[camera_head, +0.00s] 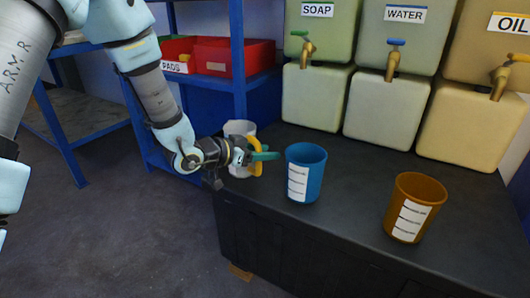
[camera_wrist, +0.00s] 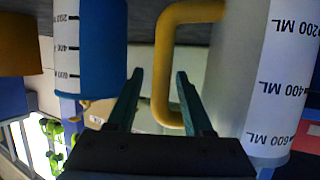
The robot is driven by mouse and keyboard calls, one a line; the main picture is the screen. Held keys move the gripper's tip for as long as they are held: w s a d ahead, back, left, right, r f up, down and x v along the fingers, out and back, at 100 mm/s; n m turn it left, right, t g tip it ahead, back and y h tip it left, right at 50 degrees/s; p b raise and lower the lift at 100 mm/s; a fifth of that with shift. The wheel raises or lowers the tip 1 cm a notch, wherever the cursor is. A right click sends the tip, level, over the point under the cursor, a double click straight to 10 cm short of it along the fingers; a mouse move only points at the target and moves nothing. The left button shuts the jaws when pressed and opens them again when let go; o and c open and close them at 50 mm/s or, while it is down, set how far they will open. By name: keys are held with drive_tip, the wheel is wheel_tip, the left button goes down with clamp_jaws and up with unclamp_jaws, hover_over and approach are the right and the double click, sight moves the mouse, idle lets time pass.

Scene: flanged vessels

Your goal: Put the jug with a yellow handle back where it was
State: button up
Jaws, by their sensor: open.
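The white jug (camera_head: 240,128) with the yellow handle (camera_head: 257,168) stands upright at the left end of the dark counter. My gripper (camera_head: 268,155) is at the handle, partly in front of the jug. In the wrist view the jug (camera_wrist: 232,75) is on the right with its measuring label, and the upright part of the handle (camera_wrist: 161,70) shows between my two open fingers (camera_wrist: 158,76). The fingers are apart from each other and I see no clear contact with the handle.
A blue cup (camera_head: 306,172) stands just right of my gripper, and an orange cup (camera_head: 415,207) farther right. SOAP (camera_head: 319,95), WATER (camera_head: 388,107) and OIL (camera_head: 475,120) tanks with taps line the back. A blue shelf with red bins (camera_head: 235,60) stands behind left.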

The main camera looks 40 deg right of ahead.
drive_tip(key=p+v, duration=0.1)
drive_tip(key=v, duration=1.1)
drive_tip(key=w+a+n+t+y, duration=0.7)
drive_tip(key=w+a+n+t, duration=0.1)
drive_tip(key=w+a, duration=0.9)
drive_tip(key=s+a+n+g+y, duration=0.1)
drive_tip(key=s+a+n+y, duration=0.2)
drive_tip(key=a, duration=0.7)
drive_tip(key=s+a+n+g+y, duration=0.1)
drive_tip(key=a+n+y, duration=0.25)
drive_tip(key=a, duration=0.55)
drive_tip(key=s+a+r+n+g, duration=0.1)
drive_tip(key=s+a+n+g, duration=0.1)
drive_tip(key=s+a+n, duration=0.2)
drive_tip(key=shift+s+a, duration=0.3)
drive_tip(key=shift+s, duration=0.65)
drive_tip(key=shift+r, duration=0.15)
